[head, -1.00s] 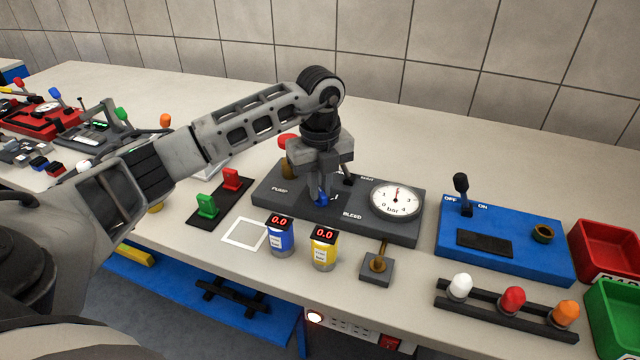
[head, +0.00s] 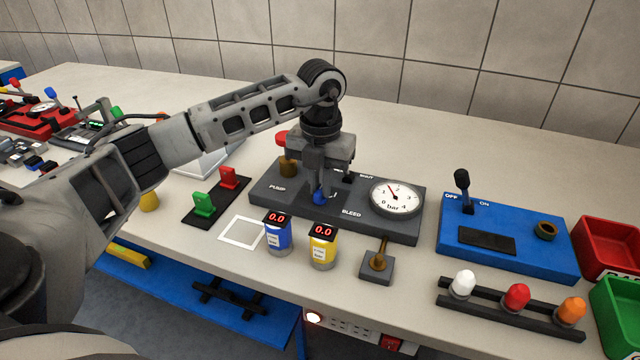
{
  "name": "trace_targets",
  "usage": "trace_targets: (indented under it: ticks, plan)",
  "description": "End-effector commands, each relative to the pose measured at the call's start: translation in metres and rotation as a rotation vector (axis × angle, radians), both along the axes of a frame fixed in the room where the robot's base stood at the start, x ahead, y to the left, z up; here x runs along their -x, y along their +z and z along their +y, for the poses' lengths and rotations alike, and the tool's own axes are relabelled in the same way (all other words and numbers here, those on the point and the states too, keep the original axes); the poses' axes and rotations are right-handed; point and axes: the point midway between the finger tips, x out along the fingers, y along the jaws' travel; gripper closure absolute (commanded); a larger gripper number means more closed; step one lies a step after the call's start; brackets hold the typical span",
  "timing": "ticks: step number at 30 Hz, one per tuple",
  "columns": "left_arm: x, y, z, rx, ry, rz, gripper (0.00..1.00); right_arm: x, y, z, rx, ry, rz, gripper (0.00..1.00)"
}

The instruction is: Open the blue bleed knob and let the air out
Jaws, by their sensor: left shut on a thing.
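The dark pump panel (head: 258,205) lies on the bench with the labels PUMP and BLEED. The fingers hide part of the knob. A red-topped pump handle (head: 282,138) shows behind my gripper. My right gripper is not in the view.
A blue canister (head: 278,236) and a yellow canister (head: 323,246), both reading 0.0, stand in front of the panel. A brass lever block (head: 377,268) is beside them. A blue switch box (head: 507,240) is at right.

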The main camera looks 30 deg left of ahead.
Motion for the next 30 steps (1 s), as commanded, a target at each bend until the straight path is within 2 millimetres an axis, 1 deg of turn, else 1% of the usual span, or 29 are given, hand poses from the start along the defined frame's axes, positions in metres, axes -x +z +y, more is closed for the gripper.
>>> trace_targets:
  ticks: [7, 18, 24, 30]
  plan:
    - [-0.0008, 0.0005, -0.0008, -0.001, -0.233, -0.004, 1.0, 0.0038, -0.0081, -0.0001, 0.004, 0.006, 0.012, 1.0]
    - [-0.0007, 0.0011, -0.0026, 0.0, -0.553, -0.005, 1.0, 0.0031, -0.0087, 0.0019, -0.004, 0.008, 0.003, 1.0]
    - [-0.0005, 0.0014, -0.0032, -0.001, -0.674, -0.006, 1.0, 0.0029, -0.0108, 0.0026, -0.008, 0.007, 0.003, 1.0]
    - [-0.0004, 0.0017, -0.0035, -0.001, -0.746, -0.006, 1.0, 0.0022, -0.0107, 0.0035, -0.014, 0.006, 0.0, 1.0]
